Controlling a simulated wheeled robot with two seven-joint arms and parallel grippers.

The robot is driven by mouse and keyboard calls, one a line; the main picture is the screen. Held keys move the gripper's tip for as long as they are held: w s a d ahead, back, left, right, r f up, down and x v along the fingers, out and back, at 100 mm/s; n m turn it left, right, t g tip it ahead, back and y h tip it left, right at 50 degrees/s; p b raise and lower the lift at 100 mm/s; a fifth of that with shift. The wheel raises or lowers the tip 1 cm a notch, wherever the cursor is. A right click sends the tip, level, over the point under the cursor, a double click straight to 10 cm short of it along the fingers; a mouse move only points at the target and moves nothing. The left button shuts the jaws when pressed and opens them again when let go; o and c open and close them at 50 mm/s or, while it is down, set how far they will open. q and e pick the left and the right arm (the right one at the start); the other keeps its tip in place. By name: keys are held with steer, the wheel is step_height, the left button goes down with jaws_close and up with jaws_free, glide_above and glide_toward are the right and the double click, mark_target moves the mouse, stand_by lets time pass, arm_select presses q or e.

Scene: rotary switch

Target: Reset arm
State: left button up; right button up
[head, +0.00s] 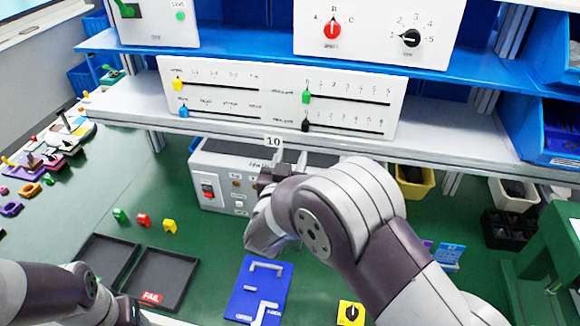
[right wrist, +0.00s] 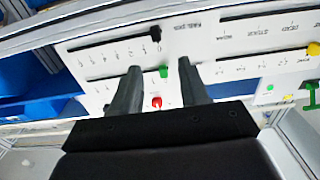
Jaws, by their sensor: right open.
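My right gripper (head: 288,160) is raised in front of the grey power box, just below the shelf edge, partly hidden by my own arm. In the right wrist view its two dark fingers (right wrist: 160,70) stand apart with nothing held between them. A red rotary knob (head: 332,28) and a black rotary knob (head: 411,38) are on the white upper panel (head: 375,15), apart from the gripper. The red knob also shows in the wrist view (right wrist: 157,102), beyond the fingers. My left arm (head: 45,292) enters at the lower left; its gripper cannot be made out.
A white slider panel (head: 230,90) leans on the shelf. The grey box (head: 208,165) with a red switch stands below. Dark trays (head: 160,278), small coloured blocks (head: 143,220), a blue board (head: 258,290) and a yellow knob block (head: 351,313) lie on the green table.

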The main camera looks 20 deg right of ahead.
steer(key=shift+s+a, duration=0.2)
steer(key=shift+s, duration=0.15)
